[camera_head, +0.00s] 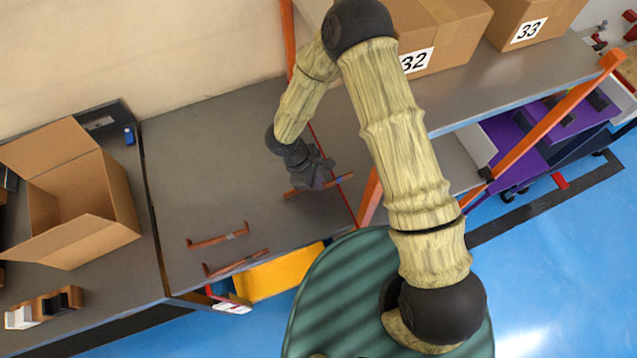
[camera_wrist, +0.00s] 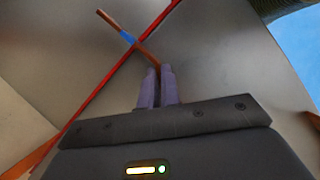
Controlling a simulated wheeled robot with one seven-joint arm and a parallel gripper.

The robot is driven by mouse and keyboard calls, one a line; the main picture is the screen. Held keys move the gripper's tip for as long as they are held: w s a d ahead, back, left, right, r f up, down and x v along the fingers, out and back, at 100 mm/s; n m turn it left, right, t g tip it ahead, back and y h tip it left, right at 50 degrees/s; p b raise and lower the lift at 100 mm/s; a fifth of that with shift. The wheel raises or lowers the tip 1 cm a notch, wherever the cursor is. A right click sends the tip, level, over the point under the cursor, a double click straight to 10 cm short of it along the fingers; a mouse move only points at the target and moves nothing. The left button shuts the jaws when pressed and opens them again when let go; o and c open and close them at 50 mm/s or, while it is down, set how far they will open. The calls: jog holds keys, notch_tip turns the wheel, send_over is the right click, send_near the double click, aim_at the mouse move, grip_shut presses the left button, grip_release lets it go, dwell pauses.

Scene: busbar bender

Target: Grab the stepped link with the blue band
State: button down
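The stepped link with the blue band (camera_head: 338,181) is a slim copper-brown bar at the right part of the grey table. It also shows in the wrist view (camera_wrist: 110,21), running from the upper left down to my fingertips. My gripper (camera_head: 313,184) is around the middle of the link, which sticks out on both sides in the head view. In the wrist view the two fingers (camera_wrist: 158,72) are close together, with the link between their tips. The link's far part is hidden behind the fingers. I cannot tell whether the link is clear of the table.
Two similar copper bars, one (camera_head: 218,236) behind the other (camera_head: 236,263), lie on the grey table (camera_head: 200,150). An open cardboard box (camera_head: 80,200) is at left. Orange rack posts (camera_head: 370,198) and a shelf with boxes (camera_head: 440,40) stand at right. The table's back middle is clear.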

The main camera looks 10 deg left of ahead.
notch_tip(320, 180, up, 10)
jog(key=b, duration=0.1)
dwell(0.6)
